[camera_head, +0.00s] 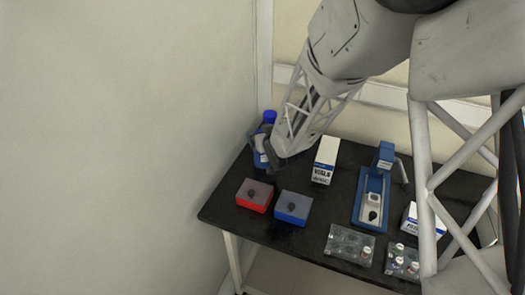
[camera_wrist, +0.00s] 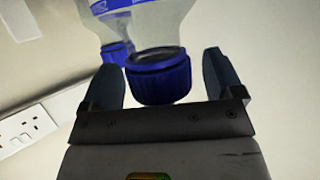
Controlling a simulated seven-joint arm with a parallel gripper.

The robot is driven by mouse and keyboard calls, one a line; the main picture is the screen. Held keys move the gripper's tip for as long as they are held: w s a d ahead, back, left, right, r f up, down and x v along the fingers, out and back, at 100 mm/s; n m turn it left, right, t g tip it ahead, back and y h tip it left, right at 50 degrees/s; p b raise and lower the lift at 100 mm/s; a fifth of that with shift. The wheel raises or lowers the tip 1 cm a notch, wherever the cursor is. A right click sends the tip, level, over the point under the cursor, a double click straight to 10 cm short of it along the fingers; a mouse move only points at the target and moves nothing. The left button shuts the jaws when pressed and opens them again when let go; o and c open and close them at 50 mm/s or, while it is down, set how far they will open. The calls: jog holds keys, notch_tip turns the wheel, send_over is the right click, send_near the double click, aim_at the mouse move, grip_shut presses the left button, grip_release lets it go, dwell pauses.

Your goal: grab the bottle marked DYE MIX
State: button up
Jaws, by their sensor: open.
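A clear bottle with a blue cap (camera_wrist: 160,77) fills the upper middle of the wrist view; its cap lies between the fingers of my gripper (camera_wrist: 163,75). A gap shows on each side of the cap, and the gripper is open. A second blue-capped bottle (camera_wrist: 116,52) shows behind it to the left. In the head view, a blue cap (camera_head: 269,116) shows at the table's back left corner, beside my gripper (camera_head: 263,146), which partly hides the bottles there. I cannot read DYE MIX on either bottle.
A red box (camera_head: 255,195) and a blue box (camera_head: 293,207) stand in front of the bottles on the black table (camera_head: 275,233). A white VIALS carton (camera_head: 325,160) and a blue device (camera_head: 371,195) stand to the right. Vial racks (camera_head: 350,244) sit near the front edge.

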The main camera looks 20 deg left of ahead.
jog(key=shift+c, duration=0.3)
grip_shut()
jog(key=shift+r, duration=0.15)
jog(key=shift+r, duration=4.9)
